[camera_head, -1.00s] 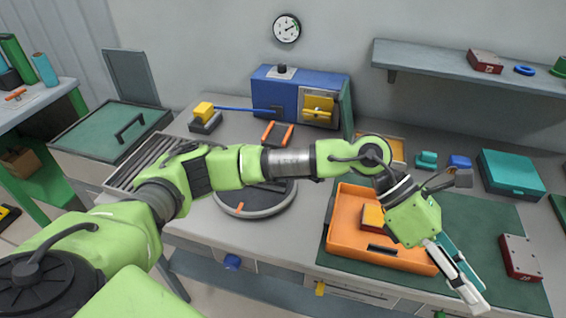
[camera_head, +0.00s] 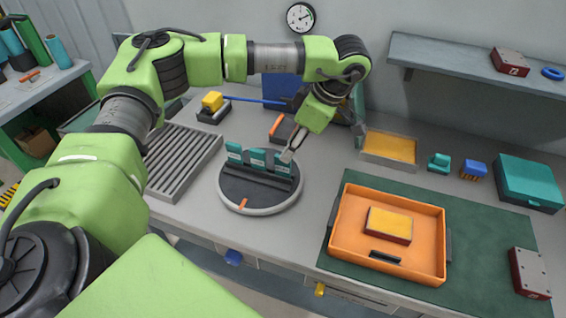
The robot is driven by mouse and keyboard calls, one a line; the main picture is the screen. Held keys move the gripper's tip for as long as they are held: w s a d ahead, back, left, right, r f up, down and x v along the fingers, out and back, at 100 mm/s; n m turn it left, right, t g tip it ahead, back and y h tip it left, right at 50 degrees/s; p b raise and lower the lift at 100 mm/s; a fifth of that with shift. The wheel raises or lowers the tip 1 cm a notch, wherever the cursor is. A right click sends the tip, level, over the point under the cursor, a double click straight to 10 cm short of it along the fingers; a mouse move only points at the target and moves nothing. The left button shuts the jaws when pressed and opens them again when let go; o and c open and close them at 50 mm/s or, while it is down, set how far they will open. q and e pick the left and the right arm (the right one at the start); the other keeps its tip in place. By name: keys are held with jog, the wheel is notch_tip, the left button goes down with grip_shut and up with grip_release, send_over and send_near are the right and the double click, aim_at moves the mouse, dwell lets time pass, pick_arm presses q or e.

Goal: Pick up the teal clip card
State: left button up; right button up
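Several teal cards with grey parts stand upright in a row in the dark holder on the round turntable (camera_head: 258,205). They include a left card (camera_head: 234,151), a middle card (camera_head: 257,157) and a right card (camera_head: 281,168). My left gripper (camera_head: 288,154) points down at the top of the right card. Its light fingertips overlap the card's upper edge. I cannot tell whether they are closed on it. My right gripper is not in view.
An orange tray (camera_head: 341,226) with a yellow-topped block (camera_head: 389,225) sits on the green mat (camera_head: 490,245). A ribbed grey rack (camera_head: 180,165) is left of the turntable. A yellow-filled tray (camera_head: 389,148) stands behind.

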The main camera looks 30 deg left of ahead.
aim_at(283, 164)
pick_arm(q)
jog(key=shift+x, duration=1.25)
jog(key=shift+w+a+f+p, duration=0.1)
jog(key=shift+f+p, duration=0.15)
jog(key=shift+p, duration=0.3)
jog(key=p+x, duration=0.1)
jog(key=x, duration=0.2)
jog(key=shift+w+f+p, duration=0.2)
jog(key=shift+f+p, duration=0.15)
jog(key=shift+p, duration=0.05)
jog(key=shift+a+f, duration=0.25)
jog(key=shift+f, duration=0.2)
grip_shut()
